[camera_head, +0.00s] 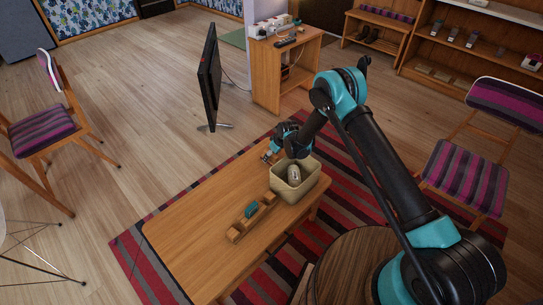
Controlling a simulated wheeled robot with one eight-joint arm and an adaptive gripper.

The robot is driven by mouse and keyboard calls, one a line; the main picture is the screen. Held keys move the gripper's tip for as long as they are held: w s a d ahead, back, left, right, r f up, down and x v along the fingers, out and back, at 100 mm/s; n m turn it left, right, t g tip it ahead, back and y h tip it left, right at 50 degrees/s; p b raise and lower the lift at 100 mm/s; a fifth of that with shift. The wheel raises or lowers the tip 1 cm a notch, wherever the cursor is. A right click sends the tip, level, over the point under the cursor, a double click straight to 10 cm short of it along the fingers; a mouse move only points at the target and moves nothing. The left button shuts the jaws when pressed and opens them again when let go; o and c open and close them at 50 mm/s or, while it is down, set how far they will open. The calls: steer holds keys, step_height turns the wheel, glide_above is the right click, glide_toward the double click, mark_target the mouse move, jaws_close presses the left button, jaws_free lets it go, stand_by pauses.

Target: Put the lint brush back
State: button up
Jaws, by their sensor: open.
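A low wooden table (190,235) stands on a striped rug. A beige open bin (305,187) sits at its far right end, with a small grey-white object (294,174) inside. A wooden holder (238,232) lies on the table left of the bin, with a small teal item (251,210) at its middle. I cannot tell for sure which of these is the lint brush. My gripper (269,156) is open, low over the table's far edge, behind and left of the bin. Its fingertips are small here, and whether they touch anything is unclear.
A round dark wooden top (345,265) is close in front, under my arm. A black screen (209,80) stands on the floor behind the table, beside a small wooden desk (285,72). Striped chairs flank the table (42,130). The table's left half is clear.

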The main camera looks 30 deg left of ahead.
steer(key=v, duration=1.2)
steer(key=w+d+r+m+t, duration=0.1)
steer(key=w+d+r+m, duration=0.3)
steer(key=d+r, duration=1)
steer(key=d+r+m, duration=0.1)
steer(key=d+r, duration=0.2)
steer(key=d, duration=0.3)
steer(key=d+r+m+t+h, duration=0.1)
steer(key=d+r, duration=0.1)
steer(key=d, duration=0.4)
steer(key=d+r+m, duration=0.1)
steer(key=d+r, duration=0.2)
steer(key=d, duration=0.2)
steer(key=s+d+r+m+h, duration=0.1)
steer(key=s+d+m, duration=0.3)
steer(key=s+d, duration=0.7)
steer(key=s+d+r+m+t+h, duration=0.1)
steer(key=s+d+r+m+h, duration=0.1)
steer(key=s+d, duration=1)
steer(key=d+m, duration=0.1)
steer(key=d, duration=0.3)
steer(key=shift+s+m, duration=0.25)
steer(key=shift+m, duration=0.15)
